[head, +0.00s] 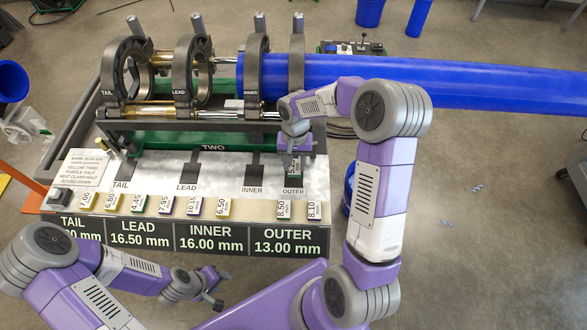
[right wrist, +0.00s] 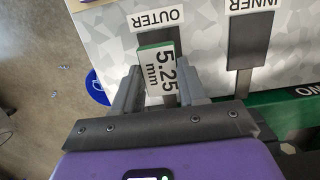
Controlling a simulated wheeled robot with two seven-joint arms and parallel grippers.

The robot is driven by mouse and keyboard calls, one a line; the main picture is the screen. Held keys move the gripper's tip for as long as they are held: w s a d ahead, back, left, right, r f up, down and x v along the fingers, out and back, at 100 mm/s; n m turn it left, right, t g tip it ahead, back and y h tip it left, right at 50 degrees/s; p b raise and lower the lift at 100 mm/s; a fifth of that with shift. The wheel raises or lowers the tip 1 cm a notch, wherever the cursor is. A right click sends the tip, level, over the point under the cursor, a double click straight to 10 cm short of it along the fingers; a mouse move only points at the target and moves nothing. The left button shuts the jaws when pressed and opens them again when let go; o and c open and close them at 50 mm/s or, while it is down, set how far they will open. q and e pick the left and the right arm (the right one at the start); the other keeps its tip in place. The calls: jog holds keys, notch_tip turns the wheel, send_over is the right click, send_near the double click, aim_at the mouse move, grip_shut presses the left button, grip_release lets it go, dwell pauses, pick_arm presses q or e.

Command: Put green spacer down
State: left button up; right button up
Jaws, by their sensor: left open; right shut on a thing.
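The green spacer (head: 292,169), with a white face marked 5.25 mm, is at the OUTER slot on the sloped grey panel (head: 228,168). In the right wrist view the spacer (right wrist: 157,68) stands between the two fingers of my right gripper (right wrist: 158,82), which is shut on it. It lies over the dark OUTER strip, just below the OUTER label; I cannot tell whether it touches the panel. In the head view my right gripper (head: 293,150) comes down from above. My left gripper (head: 213,286) is open and empty in front of the cart, at lower left.
Several labelled spacers stand in a row along the panel's front ledge, including 8.50 (head: 284,209) and 6.50 (head: 223,206). Behind are the clamp rings (head: 193,72) and a long blue pipe (head: 470,84). The INNER strip (right wrist: 249,40) is empty.

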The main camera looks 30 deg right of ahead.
aim_at(294, 164)
jog(key=shift+w+f, duration=0.15)
jog(key=shift+f, duration=1.9)
jog(key=shift+b, duration=0.3)
jog(key=o, duration=1)
jog(key=shift+f, duration=0.15)
jog(key=shift+o, duration=0.2)
jog(key=shift+r, duration=0.2)
jog(key=r, duration=0.4)
jog(key=w+r+p, duration=0.1)
jog(key=r, duration=0.3)
jog(key=d+r, duration=0.1)
jog(key=r, duration=0.3)
jog(key=shift+w+p, duration=0.25)
jog(key=shift+p, duration=0.05)
